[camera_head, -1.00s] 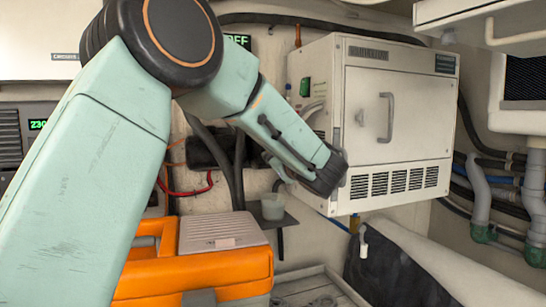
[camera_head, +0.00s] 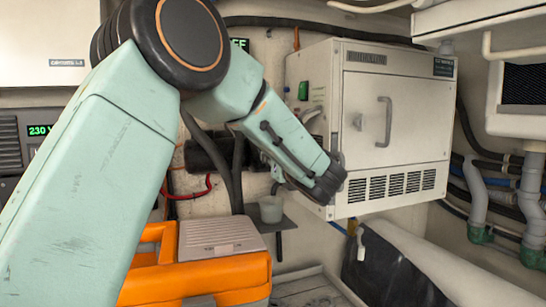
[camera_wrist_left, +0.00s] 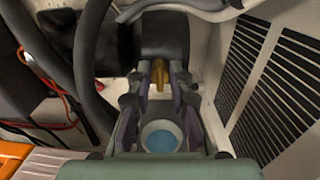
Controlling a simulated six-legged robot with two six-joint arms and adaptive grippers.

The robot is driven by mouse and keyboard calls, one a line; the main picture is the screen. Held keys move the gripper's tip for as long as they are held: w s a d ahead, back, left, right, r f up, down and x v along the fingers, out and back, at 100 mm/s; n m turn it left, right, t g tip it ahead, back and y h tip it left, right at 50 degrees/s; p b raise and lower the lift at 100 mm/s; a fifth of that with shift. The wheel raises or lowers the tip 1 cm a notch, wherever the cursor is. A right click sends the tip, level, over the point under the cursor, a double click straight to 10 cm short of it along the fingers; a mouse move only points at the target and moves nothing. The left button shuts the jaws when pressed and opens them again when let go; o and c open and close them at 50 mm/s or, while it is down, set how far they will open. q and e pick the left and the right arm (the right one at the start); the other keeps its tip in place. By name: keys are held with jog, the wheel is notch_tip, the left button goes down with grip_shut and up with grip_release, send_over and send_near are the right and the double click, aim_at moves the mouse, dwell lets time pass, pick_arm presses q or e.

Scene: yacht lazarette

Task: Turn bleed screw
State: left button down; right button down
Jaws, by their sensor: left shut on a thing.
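The brass-coloured bleed screw (camera_wrist_left: 157,74) shows in the left wrist view against a dark part. My left gripper (camera_wrist_left: 157,90) has its fingers on both sides of the screw and is shut on it; the exact contact is hard to see. In the head view my left forearm reaches to the left side of the white cabinet (camera_head: 400,118) and hides the fingers and the screw. A small cup (camera_head: 271,208) stands on a dark bracket below. The cup, with a blue inside (camera_wrist_left: 163,137), also shows below the fingers in the wrist view. My right gripper is not in view.
An orange case (camera_head: 200,275) with a grey lid stands at the lower left. Dark hoses (camera_head: 236,165) and a red cable (camera_head: 190,194) run along the wall behind my arm. Pipes (camera_head: 476,200) line the right wall. The cabinet's vents (camera_wrist_left: 265,90) are close to the gripper's right.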

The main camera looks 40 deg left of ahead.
pick_arm(q)
jog(key=shift+f, duration=0.4)
jog(key=c, duration=1.5)
grip_release()
jog(key=shift+s, duration=0.1)
jog(key=shift+c, duration=0.2)
jog(key=o, duration=0.3)
jog(key=shift+d+r, duration=0.1)
jog(key=shift+r, duration=0.2)
jog(key=v, duration=1.2)
